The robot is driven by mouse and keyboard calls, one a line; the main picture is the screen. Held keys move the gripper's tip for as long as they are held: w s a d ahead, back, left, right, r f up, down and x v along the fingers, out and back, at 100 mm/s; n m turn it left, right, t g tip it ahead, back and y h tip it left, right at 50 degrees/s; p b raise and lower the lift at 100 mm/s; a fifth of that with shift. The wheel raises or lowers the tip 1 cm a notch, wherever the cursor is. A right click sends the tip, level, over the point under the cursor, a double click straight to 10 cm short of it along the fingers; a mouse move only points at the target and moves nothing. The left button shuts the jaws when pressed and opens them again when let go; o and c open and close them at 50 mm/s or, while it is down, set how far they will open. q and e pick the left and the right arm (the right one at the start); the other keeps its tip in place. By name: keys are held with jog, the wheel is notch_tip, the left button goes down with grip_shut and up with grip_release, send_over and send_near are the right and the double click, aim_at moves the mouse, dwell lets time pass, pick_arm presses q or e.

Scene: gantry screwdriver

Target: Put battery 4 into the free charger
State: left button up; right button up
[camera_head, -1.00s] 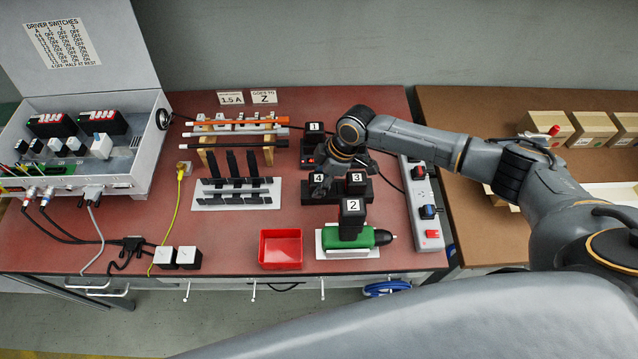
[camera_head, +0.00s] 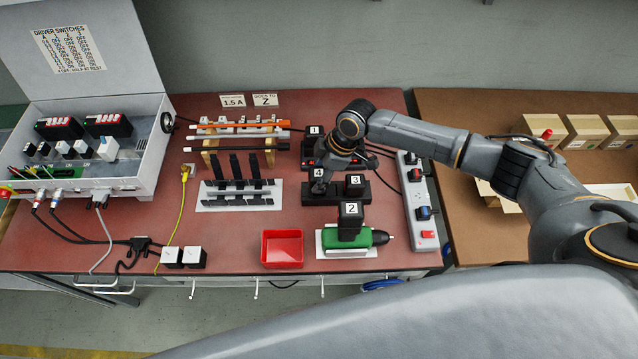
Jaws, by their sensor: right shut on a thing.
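Battery 4 (camera_head: 318,173) is a black block with a white number label. My right gripper (camera_head: 322,184) is shut on it, above the left part of the black holder (camera_head: 335,198). Battery 3 (camera_head: 355,184) stands upright in the right part of that holder. Battery 1 (camera_head: 314,131) stands at the back on a black charger unit (camera_head: 308,146). My right wrist covers the area right of battery 1, so a free charger there cannot be made out clearly. My left gripper is out of view.
Battery 2 (camera_head: 351,211) sits on the green screwdriver (camera_head: 362,238) in front. A red tray (camera_head: 282,249) is at its left. A white power strip (camera_head: 420,203) stands right of the holder. Racks with black parts (camera_head: 236,195) and rods (camera_head: 240,127) are left.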

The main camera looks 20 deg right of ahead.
jog(key=shift+r+p, duration=1.2)
jog(key=shift+r, duration=0.2)
